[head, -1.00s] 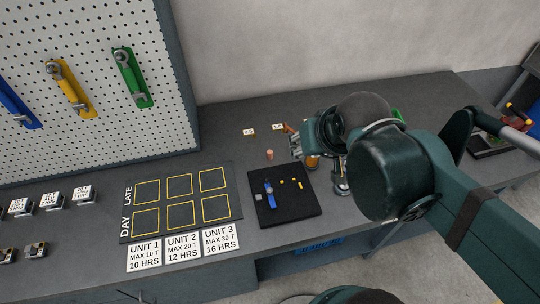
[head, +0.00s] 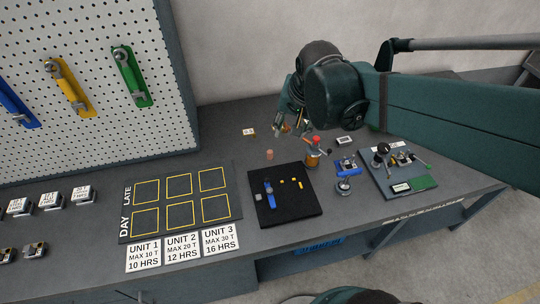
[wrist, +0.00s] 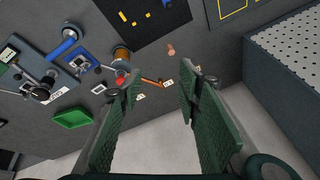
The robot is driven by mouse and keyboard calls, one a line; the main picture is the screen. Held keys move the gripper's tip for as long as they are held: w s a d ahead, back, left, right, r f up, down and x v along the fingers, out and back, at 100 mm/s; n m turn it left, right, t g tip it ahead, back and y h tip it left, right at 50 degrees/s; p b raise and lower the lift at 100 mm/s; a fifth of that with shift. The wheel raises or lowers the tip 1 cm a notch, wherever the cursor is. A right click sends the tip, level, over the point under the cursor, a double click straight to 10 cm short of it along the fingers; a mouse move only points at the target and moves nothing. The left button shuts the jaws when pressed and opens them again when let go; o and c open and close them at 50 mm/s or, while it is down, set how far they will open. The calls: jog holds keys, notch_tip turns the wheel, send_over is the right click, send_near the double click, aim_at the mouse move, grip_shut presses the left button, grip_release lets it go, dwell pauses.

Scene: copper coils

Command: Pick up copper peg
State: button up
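The copper peg (head: 269,154) is a small pinkish cylinder standing on the grey bench, just behind the black mat. It also shows in the wrist view (wrist: 171,49), beyond the gap between the fingertips. My gripper (head: 291,128) is above the bench, behind and to the right of the peg, apart from it. In the wrist view my gripper (wrist: 160,88) has its two green fingers spread, with nothing held between them.
A copper coil spool with a red top (head: 313,157) stands right of the peg. The black mat (head: 290,212) holds a blue tool and small yellow pieces. A blue-based device (head: 345,164) and a grey board with fittings (head: 385,185) lie further right. A pegboard (head: 110,95) rises left.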

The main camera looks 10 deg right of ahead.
jog(key=w+a+f+m+g, duration=0.1)
jog(key=w+f+m+g, duration=0.1)
jog(key=w+f+m, duration=0.5)
jog(key=m+g+b, duration=0.1)
jog(key=m+g, duration=0.1)
send_over(270, 151)
jog(key=f, duration=1.2)
jog(key=shift+s+d+f, duration=0.15)
jog(key=shift+s+f, duration=0.1)
jog(key=shift+f, duration=0.15)
jog(key=shift+w+f, duration=0.15)
jog(key=shift+f, duration=0.35)
jog(key=shift+f, duration=1.3)
jog(key=shift+f, duration=0.1)
jog(key=shift+f+b, duration=0.4)
jog(key=shift+f, duration=2.1)
jog(key=shift+a, duration=0.2)
